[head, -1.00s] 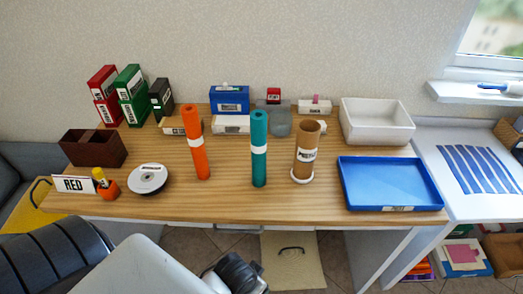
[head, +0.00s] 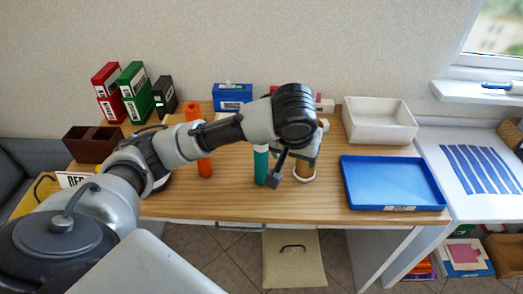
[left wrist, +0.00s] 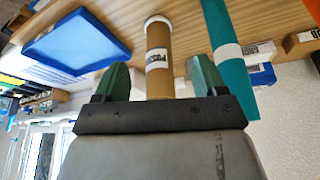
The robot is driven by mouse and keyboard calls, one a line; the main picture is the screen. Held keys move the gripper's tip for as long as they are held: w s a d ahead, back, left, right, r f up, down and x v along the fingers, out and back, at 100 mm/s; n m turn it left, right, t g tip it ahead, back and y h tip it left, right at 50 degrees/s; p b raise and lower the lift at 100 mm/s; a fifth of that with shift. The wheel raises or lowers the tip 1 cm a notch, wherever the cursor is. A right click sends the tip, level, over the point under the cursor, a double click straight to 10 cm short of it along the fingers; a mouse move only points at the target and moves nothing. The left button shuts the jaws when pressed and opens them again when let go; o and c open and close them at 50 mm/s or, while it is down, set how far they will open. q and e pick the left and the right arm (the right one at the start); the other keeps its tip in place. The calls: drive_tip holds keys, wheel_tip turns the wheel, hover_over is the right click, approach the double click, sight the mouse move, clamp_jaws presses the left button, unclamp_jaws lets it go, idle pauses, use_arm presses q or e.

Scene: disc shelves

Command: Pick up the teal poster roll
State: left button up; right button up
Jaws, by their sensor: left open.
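The teal poster roll (head: 261,168) stands upright on the wooden desk, with a white band around it. My left arm hides its upper part in the head view. My left gripper (head: 290,172) is open and empty, just right of the roll and in front of the brown cardboard tube (head: 303,172). In the left wrist view, the gripper (left wrist: 160,74) has the brown tube (left wrist: 158,42) showing between its fingers. There the teal roll (left wrist: 229,60) stands outside the fingers, just past the right one. My right gripper is not in view.
A blue tray (head: 389,207) and a white bin (head: 376,140) sit on the right. Several boxes line the back, with a brown box (head: 90,150) at the left. The desk's front strip is clear.

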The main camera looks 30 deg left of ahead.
use_arm(q)
drive_tip(key=w+a+r+n+y, duration=0.2)
drive_tip(key=a+r+n, duration=0.4)
drive_tip(key=a+r, duration=0.4)
drive_tip(key=x, duration=0.4)
drive_tip(key=shift+d+f, duration=0.15)
drive_tip(key=shift+d, duration=0.1)
drive_tip(key=x, duration=0.3)
drive_tip(key=p+x, duration=0.1)
drive_tip(key=x, duration=0.1)
drive_tip(key=shift+s+a+f, duration=0.15)
drive_tip(key=shift+a+f, duration=0.05)
drive_tip(key=shift+f, duration=0.1)
drive_tip(key=c, duration=1.2)
